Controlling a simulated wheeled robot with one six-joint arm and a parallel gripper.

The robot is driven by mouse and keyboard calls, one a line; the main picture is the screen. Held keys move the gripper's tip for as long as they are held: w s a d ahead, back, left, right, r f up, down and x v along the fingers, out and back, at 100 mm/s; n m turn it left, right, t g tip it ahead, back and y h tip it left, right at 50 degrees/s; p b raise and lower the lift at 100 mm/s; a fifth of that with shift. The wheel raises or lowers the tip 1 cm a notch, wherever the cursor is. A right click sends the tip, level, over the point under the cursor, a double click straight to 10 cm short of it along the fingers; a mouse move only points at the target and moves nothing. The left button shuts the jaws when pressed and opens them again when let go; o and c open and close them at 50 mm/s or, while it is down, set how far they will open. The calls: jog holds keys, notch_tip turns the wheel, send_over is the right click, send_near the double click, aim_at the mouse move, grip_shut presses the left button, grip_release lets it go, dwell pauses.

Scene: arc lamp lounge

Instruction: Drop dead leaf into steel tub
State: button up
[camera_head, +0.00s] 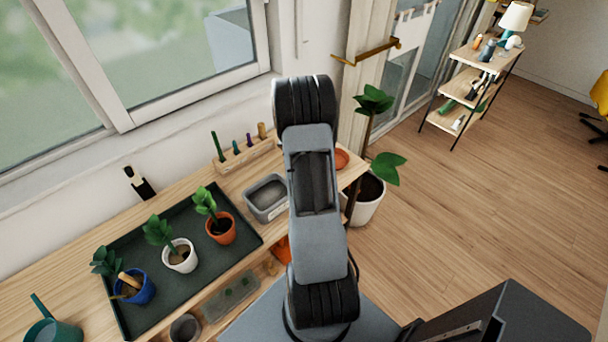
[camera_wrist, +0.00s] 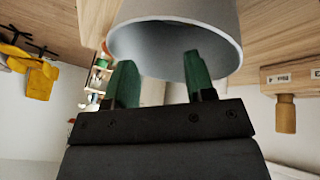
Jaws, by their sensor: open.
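My gripper (camera_wrist: 160,68) is open in the wrist view, its two green fingers apart with nothing visible between them. Its fingertips overlap the mouth of a round, smooth grey tub (camera_wrist: 185,12), which looks like the steel tub; the wrist picture is upside down. The part of the tub's inside that shows looks bare, and its bottom is hidden. In the head view my arm hides the gripper and that tub. A tan-brown piece (camera_head: 129,280) lies at the blue pot (camera_head: 144,293); I cannot tell whether it is a dead leaf. I see no other leaf that is clearly dead.
A dark tray (camera_head: 195,285) holds the blue, white (camera_head: 181,261) and terracotta (camera_head: 221,235) plant pots. A grey rectangular bin (camera_head: 252,204) stands near my arm. A wooden tool rack (camera_head: 247,153) is by the wall; a floor plant (camera_head: 367,208) stands past the bench end.

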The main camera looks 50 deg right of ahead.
jog(key=b+v, duration=0.1)
jog(key=v, duration=1.2)
jog(key=shift+a+r, duration=0.2)
jog(key=s+a+r+n+t+y, duration=0.1)
jog(key=s+a+r+n, duration=0.2)
jog(key=a, duration=0.6)
jog(key=s+a+r+n+t+y, duration=0.1)
jog(key=s+a+r+n+y, duration=0.1)
jog(key=a, duration=0.7)
jog(key=s+a+r+n+t+y, duration=0.2)
jog(key=s+a+r+n, duration=0.3)
jog(key=a, duration=0.5)
jog(key=shift+r, duration=0.65)
jog(key=shift+s, duration=0.1)
